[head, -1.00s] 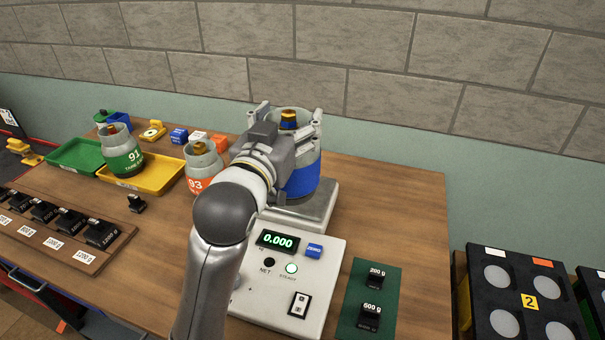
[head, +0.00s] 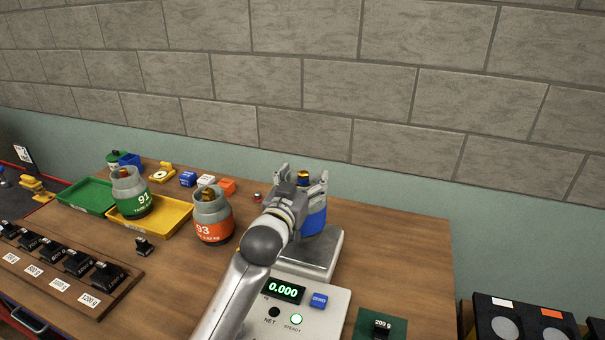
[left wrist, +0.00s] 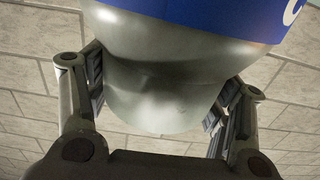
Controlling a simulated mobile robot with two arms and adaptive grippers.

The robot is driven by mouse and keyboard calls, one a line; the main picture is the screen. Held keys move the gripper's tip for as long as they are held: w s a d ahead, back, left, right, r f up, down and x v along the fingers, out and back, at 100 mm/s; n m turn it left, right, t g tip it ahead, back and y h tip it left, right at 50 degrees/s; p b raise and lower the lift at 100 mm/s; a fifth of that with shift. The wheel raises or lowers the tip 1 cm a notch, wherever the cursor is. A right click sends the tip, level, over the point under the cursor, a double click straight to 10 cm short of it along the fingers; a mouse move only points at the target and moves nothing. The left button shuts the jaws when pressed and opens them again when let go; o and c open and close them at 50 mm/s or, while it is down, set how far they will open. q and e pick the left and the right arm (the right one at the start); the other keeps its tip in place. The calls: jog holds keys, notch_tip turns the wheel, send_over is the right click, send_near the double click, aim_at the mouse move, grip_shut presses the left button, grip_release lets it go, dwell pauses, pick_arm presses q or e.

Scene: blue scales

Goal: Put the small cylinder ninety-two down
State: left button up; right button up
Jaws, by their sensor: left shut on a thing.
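The small blue cylinder (head: 314,221) with a grey collar is upright in the head view, over the scale's grey plate (head: 325,258). I cannot tell whether its base touches the plate. My left gripper (head: 304,190) is shut on its grey collar, hiding part of its left side. In the left wrist view the grey collar (left wrist: 160,75) lies between the two fingers, under the blue body (left wrist: 215,15). Its number is not readable. The scale display (head: 284,291) reads 0.000 and the green steady light is lit. My right gripper is not in view.
Orange-labelled cylinder 93 (head: 212,214) stands left of the scale. Green-labelled cylinder 91 (head: 130,192) stands at the yellow tray (head: 178,215), beside a green tray (head: 75,196). Black weights (head: 78,262) sit in a rack at left.

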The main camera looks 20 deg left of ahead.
pick_arm(q)
jog(key=shift+w+f, duration=0.1)
jog(key=shift+w, duration=0.2)
notch_tip(320, 180, down, 2)
jog(key=shift+f+p, duration=0.1)
jog(key=shift+p, duration=0.55)
jog(key=shift+a+f, duration=0.1)
jog(key=shift+f, duration=0.3)
jog(key=shift+f, duration=0.15)
jog(key=o, duration=2.1)
jog(key=shift+s+f, duration=0.15)
jog(key=shift+f, duration=0.05)
jog(key=shift+r, duration=0.1)
